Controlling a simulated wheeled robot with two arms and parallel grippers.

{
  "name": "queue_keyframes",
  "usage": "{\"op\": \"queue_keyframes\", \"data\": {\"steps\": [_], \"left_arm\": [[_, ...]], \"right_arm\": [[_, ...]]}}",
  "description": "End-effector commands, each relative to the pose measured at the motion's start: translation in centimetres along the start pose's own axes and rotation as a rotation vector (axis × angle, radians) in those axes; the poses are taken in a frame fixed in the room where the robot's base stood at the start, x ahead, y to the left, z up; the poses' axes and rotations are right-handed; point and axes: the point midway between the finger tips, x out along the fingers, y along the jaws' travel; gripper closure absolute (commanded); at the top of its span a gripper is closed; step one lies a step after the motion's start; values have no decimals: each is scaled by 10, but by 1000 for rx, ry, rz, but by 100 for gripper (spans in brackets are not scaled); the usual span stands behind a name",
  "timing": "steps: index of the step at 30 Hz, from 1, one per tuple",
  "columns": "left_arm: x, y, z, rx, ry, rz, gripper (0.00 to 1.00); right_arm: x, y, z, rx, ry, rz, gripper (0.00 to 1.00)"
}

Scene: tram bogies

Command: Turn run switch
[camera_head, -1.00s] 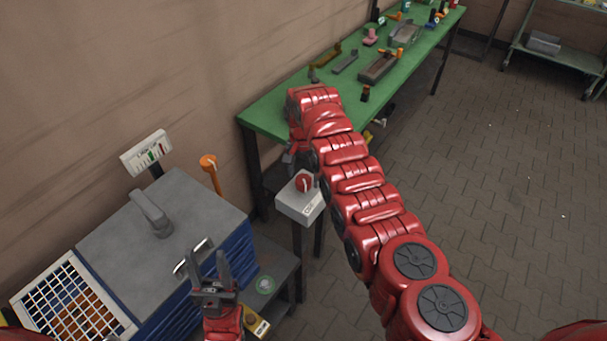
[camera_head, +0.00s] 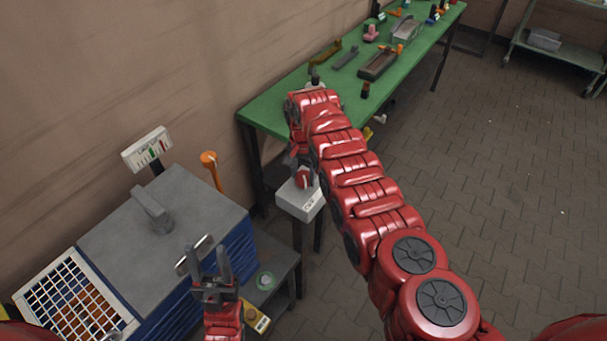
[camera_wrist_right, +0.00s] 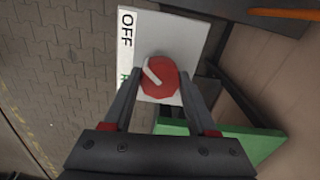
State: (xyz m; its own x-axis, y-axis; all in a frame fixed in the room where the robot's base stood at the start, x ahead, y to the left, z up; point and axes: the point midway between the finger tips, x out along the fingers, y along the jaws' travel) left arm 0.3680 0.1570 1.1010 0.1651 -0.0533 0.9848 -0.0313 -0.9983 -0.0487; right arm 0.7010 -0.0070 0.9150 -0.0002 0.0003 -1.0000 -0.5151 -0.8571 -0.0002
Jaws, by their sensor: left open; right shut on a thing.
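The run switch is a red round knob (camera_head: 304,179) with a white pointer line, on a grey-white box (camera_head: 301,200) on a post. My right gripper (camera_head: 299,167) reaches down to it, partly hidden by my own arm. In the right wrist view the knob (camera_wrist_right: 159,77) sits between the two fingers of my right gripper (camera_wrist_right: 160,88), which is shut on it. The pointer is slanted toward the upper left, on the side of a label (camera_wrist_right: 126,45) reading OFF; green lettering below is mostly hidden. My left gripper (camera_head: 210,268) is open and empty, fingers up.
A blue machine (camera_head: 180,235) with a grey top and a white grid stands at left, an orange-topped lever (camera_head: 210,161) behind it. A green workbench (camera_head: 265,115) with tools runs along the wall.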

Motion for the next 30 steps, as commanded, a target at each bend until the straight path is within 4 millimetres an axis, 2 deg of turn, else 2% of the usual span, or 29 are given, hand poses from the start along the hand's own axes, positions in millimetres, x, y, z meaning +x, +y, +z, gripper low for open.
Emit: {"op": "queue_keyframes", "data": {"steps": [8,14,30], "left_arm": [[-3,0,0,0,0,0,50],[-11,1,2,0,0,0,50],[-59,3,10,0,0,0,50]], "right_arm": [[1,0,0,-21,1,-2,98],[2,0,-1,-105,0,-1,98],[4,0,-2,-583,5,-2,98]]}}
